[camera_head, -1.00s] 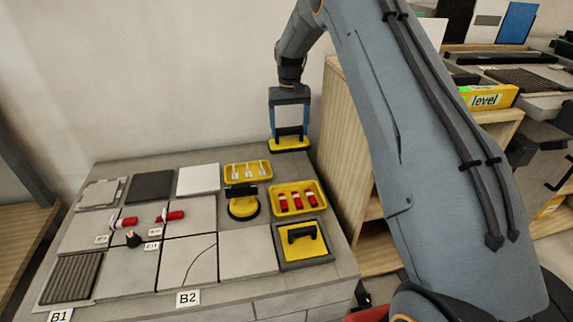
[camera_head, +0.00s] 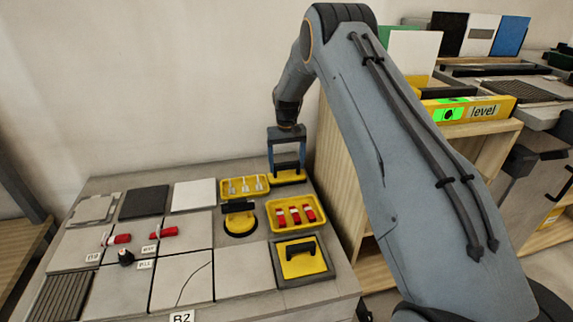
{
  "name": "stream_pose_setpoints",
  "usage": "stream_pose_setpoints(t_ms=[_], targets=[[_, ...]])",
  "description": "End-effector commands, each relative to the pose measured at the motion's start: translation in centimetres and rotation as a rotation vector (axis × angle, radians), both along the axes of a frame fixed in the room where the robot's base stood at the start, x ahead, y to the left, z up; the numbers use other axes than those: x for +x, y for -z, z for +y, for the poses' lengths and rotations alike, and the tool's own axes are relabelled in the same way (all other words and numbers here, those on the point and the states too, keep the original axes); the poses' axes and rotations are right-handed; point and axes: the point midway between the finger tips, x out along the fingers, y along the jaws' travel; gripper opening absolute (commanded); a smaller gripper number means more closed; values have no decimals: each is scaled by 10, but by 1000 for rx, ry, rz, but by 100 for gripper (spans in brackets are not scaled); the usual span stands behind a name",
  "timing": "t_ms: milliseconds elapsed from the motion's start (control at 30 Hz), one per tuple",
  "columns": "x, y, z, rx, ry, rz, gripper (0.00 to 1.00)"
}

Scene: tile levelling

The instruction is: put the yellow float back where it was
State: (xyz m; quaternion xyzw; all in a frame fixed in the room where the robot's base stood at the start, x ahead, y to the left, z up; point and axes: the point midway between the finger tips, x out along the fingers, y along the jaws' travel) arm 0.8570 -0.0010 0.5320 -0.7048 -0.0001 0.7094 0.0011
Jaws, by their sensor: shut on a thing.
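The yellow float (camera_head: 289,177) is a flat yellow plate with a dark handle, at the back right corner of the grey bench. My gripper (camera_head: 287,166) comes down from above and is shut on its handle. The float is right beside the yellow tray of white pieces (camera_head: 244,188). I cannot tell whether its underside touches the bench. A second yellow plate with a black handle (camera_head: 302,265) lies in a dark grey square frame at the front right of the bench.
A yellow suction lifter (camera_head: 239,224) and a yellow tray with red pieces (camera_head: 273,227) stand just in front. Tiles and red clamps (camera_head: 163,231) cover the left. A wooden shelf (camera_head: 341,175) stands close on the right, with a yellow level (camera_head: 490,108) beyond.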

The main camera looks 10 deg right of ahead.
Motion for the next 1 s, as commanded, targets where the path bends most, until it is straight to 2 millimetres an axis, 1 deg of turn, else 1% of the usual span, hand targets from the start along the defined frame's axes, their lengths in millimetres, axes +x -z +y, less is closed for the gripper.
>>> stream_pose_setpoints(t_ms=[167, 200, 267, 300, 567, 667, 767, 1000], targets=[[0, 0, 1, 0, 0, 0, 49], [0, 0, 1, 0, 0, 1, 85], [0, 0, 1, 0, 0, 1, 95], [0, 0, 1, 0, 0, 1, 97], [0, 0, 0, 0, 0, 1, 97], [0, -5, 0, 0, 0, 0, 97], [0, -18, 0, 0, 0, 0, 97], [1, -67, 0, 0, 0, -2, 97]])
